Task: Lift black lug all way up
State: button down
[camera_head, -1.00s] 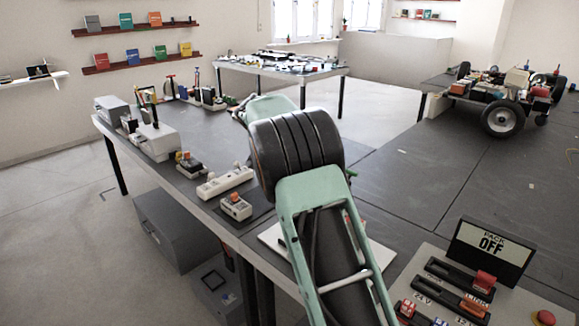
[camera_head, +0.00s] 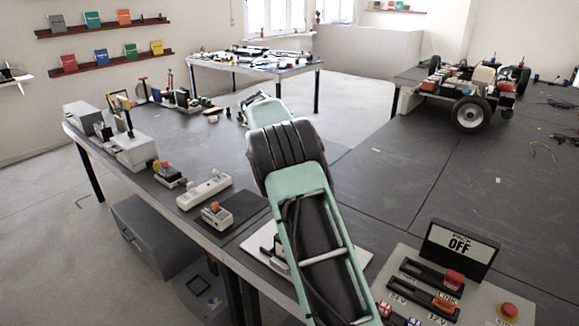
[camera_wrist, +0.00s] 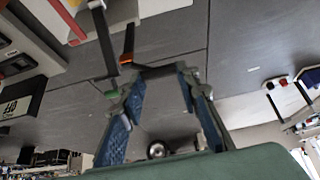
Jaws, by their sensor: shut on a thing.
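My gripper (camera_wrist: 160,84) has blue-padded fingers in the wrist view. Its tips close around a small dark piece (camera_wrist: 162,71), which I take to be the black lug, though its shape is hard to make out. A dark strip with an orange band (camera_wrist: 127,58) stands beside the left fingertip. In the head view my own arm covers the gripper tips and the lug. How far the lug is off the surface cannot be told.
A panel with a "PACK OFF" display (camera_head: 459,249), sliders and a red button (camera_head: 510,310) stands at the right front. A white power strip (camera_head: 205,190) and a small orange-topped box (camera_head: 216,214) lie left of my arm. A wheeled chassis (camera_head: 470,90) sits at the back right. The grey tabletop between is largely clear.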

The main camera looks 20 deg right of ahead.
jog(key=shift+w+d+r, duration=0.25)
jog(key=shift+d+r, duration=0.25)
jog(key=c, duration=1.8)
grip_release()
jog(key=o, duration=0.4)
jog(key=shift+w+d+f, duration=0.1)
jog(key=shift+d+f, duration=0.05)
jog(key=shift+f, duration=0.15)
jog(key=shift+c, duration=0.2)
jog(key=shift+a, duration=0.25)
jog(key=v, duration=1.2)
jog(key=shift+a, duration=0.1)
